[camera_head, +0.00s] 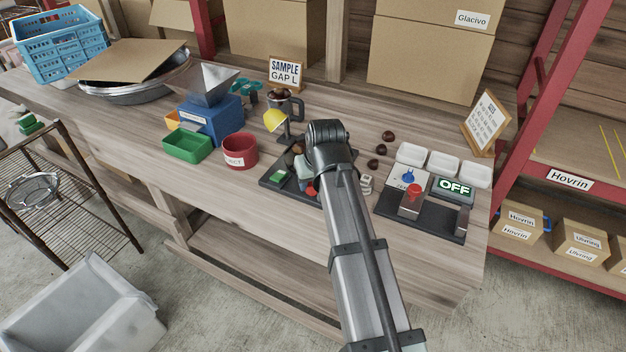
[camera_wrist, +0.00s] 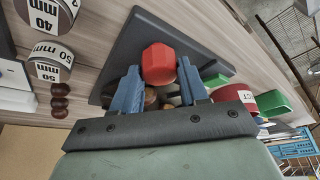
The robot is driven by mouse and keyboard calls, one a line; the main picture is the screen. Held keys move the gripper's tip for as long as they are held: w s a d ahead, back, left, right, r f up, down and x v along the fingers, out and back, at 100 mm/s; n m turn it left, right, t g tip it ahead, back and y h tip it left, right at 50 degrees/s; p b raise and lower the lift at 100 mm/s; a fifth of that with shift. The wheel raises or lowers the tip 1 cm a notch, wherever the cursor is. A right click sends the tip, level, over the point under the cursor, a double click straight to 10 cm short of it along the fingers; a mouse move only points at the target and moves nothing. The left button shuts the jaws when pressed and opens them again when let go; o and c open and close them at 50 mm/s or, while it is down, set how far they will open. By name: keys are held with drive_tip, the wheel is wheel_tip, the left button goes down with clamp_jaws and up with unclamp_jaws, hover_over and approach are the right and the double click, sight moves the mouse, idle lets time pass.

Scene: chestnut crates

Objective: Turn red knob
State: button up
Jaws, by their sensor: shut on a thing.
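The red knob (camera_wrist: 158,63) is faceted and sits on a dark base plate (camera_wrist: 150,32) in the wrist view. My gripper (camera_wrist: 160,75) has its two blue fingers on either side of the knob and is shut on it. In the head view a bit of the red knob (camera_head: 312,190) shows beside my wrist, above the dark base (camera_head: 268,182) with a green switch (camera_head: 279,177). My arm hides much of this base and the fingertips there.
To the right stands another dark panel (camera_head: 440,229) with a red-topped part (camera_head: 412,189), a blue knob (camera_head: 409,175) and an OFF display (camera_head: 456,187). A red cup (camera_head: 240,152), green bin (camera_head: 187,146) and blue grinder (camera_head: 211,122) stand left. Loose chestnuts (camera_head: 388,136) lie behind.

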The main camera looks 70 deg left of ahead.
drive_tip(key=shift+c, duration=1.3)
drive_tip(key=shift+m, duration=0.4)
drive_tip(key=m+t, duration=0.1)
drive_tip(key=m, duration=0.1)
drive_tip(key=shift+s+m, duration=0.15)
drive_tip(key=shift+m, duration=0.25)
drive_tip(key=m+t, duration=0.1)
drive_tip(key=m, duration=0.2)
drive_tip(key=shift+a+m+t+h, duration=0.1)
drive_tip(key=shift+m+t+h, duration=0.2)
drive_tip(key=shift+h, duration=0.1)
drive_tip(key=m+t+h, duration=0.1)
drive_tip(key=m, duration=0.3)
drive_tip(key=shift+s+a, duration=0.15)
drive_tip(key=shift+m+t+h, duration=0.3)
drive_tip(key=shift+m+h, duration=0.5)
drive_tip(key=shift+m, duration=1.3)
